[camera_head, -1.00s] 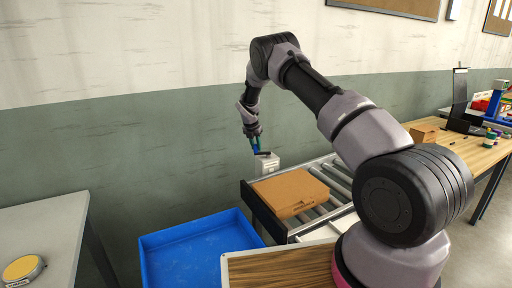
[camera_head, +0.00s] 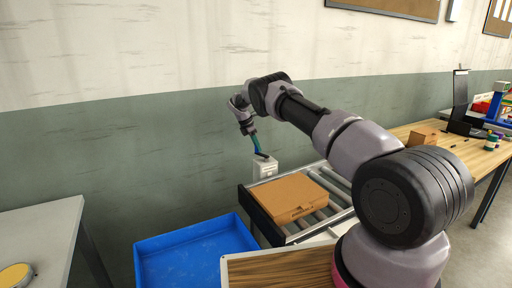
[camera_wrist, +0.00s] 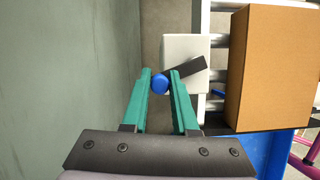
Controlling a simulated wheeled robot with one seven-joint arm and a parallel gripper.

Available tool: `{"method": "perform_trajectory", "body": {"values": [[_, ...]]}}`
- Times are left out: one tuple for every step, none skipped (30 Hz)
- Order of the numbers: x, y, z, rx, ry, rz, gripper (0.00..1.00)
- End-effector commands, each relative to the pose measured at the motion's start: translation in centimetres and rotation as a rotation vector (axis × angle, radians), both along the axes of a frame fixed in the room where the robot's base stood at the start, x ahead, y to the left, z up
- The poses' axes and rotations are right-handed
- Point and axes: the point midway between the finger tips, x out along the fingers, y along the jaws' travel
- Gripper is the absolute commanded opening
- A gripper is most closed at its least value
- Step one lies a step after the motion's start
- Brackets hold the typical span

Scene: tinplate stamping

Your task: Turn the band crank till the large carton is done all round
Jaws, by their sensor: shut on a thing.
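The large carton (camera_head: 288,198), brown and closed, lies on the roller conveyor; it also shows at the right of the wrist view (camera_wrist: 270,68). Beside it, at the wall side, is a white box (camera_head: 266,170) with a dark crank arm (camera_wrist: 186,69) on top and a blue knob (camera_wrist: 160,83) at the arm's end. My gripper (camera_wrist: 161,78), with green fingers, is shut on the blue knob, one finger on each side. In the head view my gripper (camera_head: 257,146) leans over the box. Any band on the carton cannot be made out.
A blue bin (camera_head: 190,258) stands below the conveyor (camera_head: 336,183) at the left. A grey table (camera_head: 35,235) with a yellow round object (camera_head: 15,275) is at far left. A wooden bench (camera_head: 480,160) with a small box and other items is at right. The wall is close behind the crank.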

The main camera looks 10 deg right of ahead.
Motion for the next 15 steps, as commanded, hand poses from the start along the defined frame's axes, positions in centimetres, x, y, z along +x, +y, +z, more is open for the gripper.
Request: {"method": "perform_trajectory", "body": {"values": [[0.13,-0.13,-0.11,-0.001,-0.001,-0.019,0.0],[0.19,-0.19,-0.09,-0.001,-0.001,-0.031,0.0],[0.23,-0.26,-0.06,0.0,-0.001,-0.046,0.0],[0.27,-0.31,-0.06,0.0,-0.001,-0.056,0.0],[0.26,-0.36,-0.08,0.0,-0.001,-0.065,0.0],[0.31,-0.38,-0.09,0.001,-0.001,-0.074,0.0],[0.3,-0.42,-0.09,0.001,-0.001,-0.081,0.0],[0.32,-0.43,-0.06,0.001,0.0,-0.087,0.0],[0.36,-0.44,-0.03,0.001,-0.001,-0.092,0.0],[0.36,-0.47,-0.03,0.001,-0.001,-0.095,0.0],[0.37,-0.48,-0.02,0.001,0.0,-0.098,0.0],[0.36,-0.49,-0.03,0.001,-0.001,-0.101,0.0],[0.35,-0.5,-0.03,0.001,0.0,-0.103,0.0],[0.35,-0.5,-0.03,0.001,0.0,-0.104,0.0],[0.35,-0.51,-0.02,0.001,0.0,-0.104,0.0]]}}
